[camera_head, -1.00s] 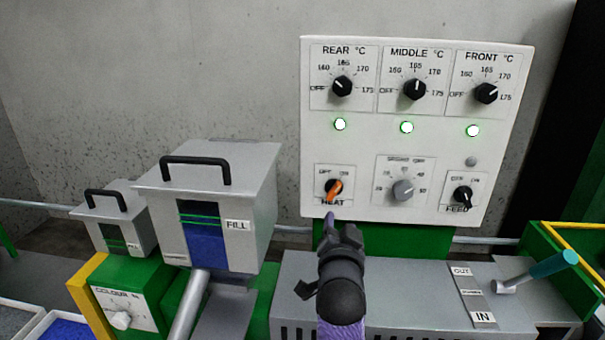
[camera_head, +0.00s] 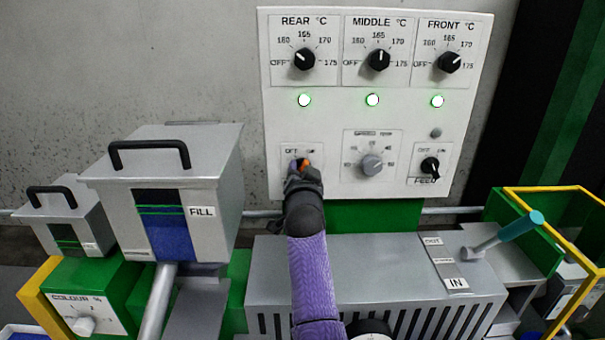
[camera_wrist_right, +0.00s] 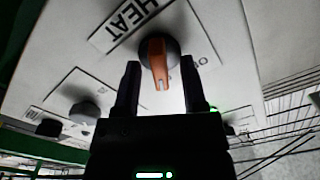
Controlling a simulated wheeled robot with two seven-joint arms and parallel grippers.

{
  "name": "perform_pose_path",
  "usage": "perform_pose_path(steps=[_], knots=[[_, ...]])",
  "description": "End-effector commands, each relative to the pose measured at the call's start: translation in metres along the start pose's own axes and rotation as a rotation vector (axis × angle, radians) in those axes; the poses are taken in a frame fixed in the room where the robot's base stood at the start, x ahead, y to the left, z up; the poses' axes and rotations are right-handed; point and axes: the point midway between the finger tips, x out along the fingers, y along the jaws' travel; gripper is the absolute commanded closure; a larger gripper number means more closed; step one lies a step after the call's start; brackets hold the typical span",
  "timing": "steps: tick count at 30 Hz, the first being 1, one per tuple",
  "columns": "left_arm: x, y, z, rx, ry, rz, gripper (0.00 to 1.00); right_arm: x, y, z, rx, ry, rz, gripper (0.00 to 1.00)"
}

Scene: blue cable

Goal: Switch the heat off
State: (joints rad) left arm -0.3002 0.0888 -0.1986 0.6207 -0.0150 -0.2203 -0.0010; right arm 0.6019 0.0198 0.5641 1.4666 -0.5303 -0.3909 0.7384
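The heat switch (camera_head: 304,163) is an orange-handled knob on a black base at the lower left of the white control panel (camera_head: 285,125). In the right wrist view the orange handle (camera_wrist_right: 157,62) shows under the HEAT label. My right gripper (camera_head: 300,172) is at the switch and covers most of it in the head view. In the right wrist view my right gripper (camera_wrist_right: 160,85) is open, one finger on each side of the orange handle, with gaps between. Whether the fingertips touch the black base is unclear. My left gripper is not in view.
Beside the switch are a grey dial (camera_head: 371,165) and the black FEED switch (camera_head: 429,166). Three black temperature knobs and three lit green lamps sit above. A grey FILL hopper (camera_head: 210,165) stands left of my right arm. A teal-handled lever (camera_head: 520,227) is at the right.

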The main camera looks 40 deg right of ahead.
Motion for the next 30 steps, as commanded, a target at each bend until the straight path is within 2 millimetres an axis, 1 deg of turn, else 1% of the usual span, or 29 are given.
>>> perform_pose_path(steps=[1, 7, 8, 20, 26, 30], knots=[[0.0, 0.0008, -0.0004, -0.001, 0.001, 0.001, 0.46, -0.0001, 0.0, 0.0001, 0.0, 0.0, 0.0, 0.56], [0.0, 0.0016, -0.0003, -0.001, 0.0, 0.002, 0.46, -0.0003, 0.0, 0.0003, 0.0, -0.001, 0.0, 0.99], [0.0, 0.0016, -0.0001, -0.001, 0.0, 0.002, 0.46, -0.0003, 0.0, 0.0003, 0.0, -0.001, 0.0, 1.0], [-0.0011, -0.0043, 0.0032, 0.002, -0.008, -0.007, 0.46, -0.0004, -0.0001, 0.0003, -0.023, -0.001, 0.0, 1.0], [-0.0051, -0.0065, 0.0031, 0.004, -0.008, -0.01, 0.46, -0.0004, -0.0005, 0.0001, -0.118, -0.003, 0.001, 1.0], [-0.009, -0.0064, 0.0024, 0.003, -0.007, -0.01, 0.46, -0.0005, -0.0009, -0.0001, -0.232, -0.002, 0.0, 1.0]])
